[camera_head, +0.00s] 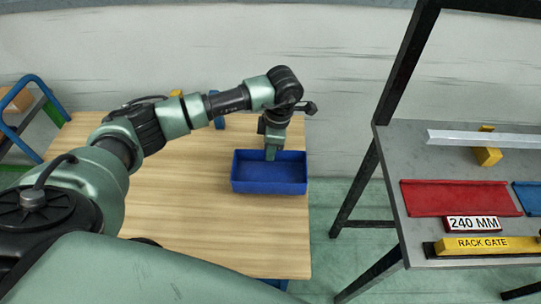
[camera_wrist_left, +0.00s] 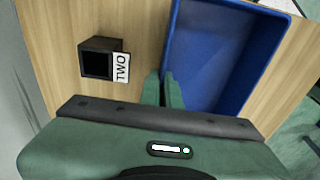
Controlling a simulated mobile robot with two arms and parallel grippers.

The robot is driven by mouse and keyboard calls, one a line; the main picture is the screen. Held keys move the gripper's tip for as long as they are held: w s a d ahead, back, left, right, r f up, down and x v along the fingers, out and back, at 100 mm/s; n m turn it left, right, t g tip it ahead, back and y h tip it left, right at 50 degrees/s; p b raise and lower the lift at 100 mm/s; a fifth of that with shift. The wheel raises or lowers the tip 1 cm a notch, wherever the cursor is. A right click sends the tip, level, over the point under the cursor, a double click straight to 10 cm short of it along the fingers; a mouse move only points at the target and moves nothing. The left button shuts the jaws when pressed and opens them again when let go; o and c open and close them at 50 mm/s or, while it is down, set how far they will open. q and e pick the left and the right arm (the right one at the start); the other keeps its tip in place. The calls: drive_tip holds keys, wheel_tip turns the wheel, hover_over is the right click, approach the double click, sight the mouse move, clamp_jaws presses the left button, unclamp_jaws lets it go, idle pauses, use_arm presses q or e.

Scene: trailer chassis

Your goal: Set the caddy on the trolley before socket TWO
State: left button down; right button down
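The caddy is an open blue bin (camera_head: 268,187) at the right side of the wooden trolley top (camera_head: 215,235). It also shows in the left wrist view (camera_wrist_left: 215,50). My left gripper (camera_head: 271,152) is at the bin's far wall, pointing down. In the left wrist view its fingers (camera_wrist_left: 162,90) stand close together on either side of the wall, one inside and one outside, and look shut on it. Socket TWO (camera_wrist_left: 98,60), a small black square holder with a white label, stands beside the gripped wall, apart from it. I cannot make it out in the head view. My right gripper is not in view.
A grey bench (camera_head: 430,180) at right holds red and blue trays, a 240 MM sign and a yellow RACK GATE bar (camera_head: 485,245). A floor gap separates it from the trolley. A blue-framed rack (camera_head: 30,110) stands at left. The trolley top's front is clear.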

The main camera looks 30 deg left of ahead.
sight(270, 172)
use_arm(q)
wheel_tip(270, 172, down, 3)
drive_tip(key=shift+r, duration=0.15)
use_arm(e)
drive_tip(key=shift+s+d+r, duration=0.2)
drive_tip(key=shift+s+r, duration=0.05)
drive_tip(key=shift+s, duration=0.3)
use_arm(q)
drive_tip(key=shift+f, duration=0.25)
drive_tip(key=c, duration=1.6)
unclamp_jaws()
drive_tip(key=shift+c, duration=0.2)
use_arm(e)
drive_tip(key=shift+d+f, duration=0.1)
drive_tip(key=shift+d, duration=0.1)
